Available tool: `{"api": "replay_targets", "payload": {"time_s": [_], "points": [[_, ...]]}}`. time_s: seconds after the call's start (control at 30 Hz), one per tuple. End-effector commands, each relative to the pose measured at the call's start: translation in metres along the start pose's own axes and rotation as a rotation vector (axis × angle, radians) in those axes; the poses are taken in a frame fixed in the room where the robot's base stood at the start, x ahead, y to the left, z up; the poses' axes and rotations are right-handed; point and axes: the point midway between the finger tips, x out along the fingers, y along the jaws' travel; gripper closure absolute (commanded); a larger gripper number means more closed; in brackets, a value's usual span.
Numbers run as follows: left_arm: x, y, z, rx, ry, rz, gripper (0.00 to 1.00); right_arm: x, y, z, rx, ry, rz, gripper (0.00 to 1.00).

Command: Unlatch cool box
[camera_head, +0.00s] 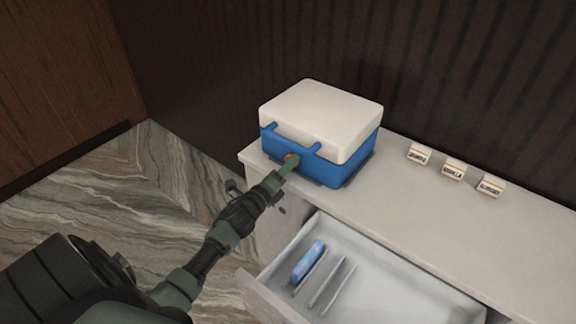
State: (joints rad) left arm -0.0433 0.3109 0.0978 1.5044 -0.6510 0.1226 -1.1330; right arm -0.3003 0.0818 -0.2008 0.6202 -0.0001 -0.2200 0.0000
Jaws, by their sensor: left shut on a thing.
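The cool box (321,119) stands on the left end of the counter, with a blue body and a white lid that looks closed. My right gripper is not in view.
The counter (400,190) carries several small labelled cards (453,170) right of the box. Below, a drawer (400,300) stands open, holding a blue item (307,261) and thin dividers. A dark ribbed wall is behind. The floor at left is clear.

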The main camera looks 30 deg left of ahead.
Motion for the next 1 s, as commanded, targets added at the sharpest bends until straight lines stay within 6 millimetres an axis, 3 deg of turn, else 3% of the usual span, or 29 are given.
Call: {"api": "replay_targets", "payload": {"time_s": [1.0], "points": [[0.0,-0.004,0.006,-0.901,0.043,0.071,1.0,-0.049,0.0,-0.005,0.002,0.001,-0.001,0.64]]}}
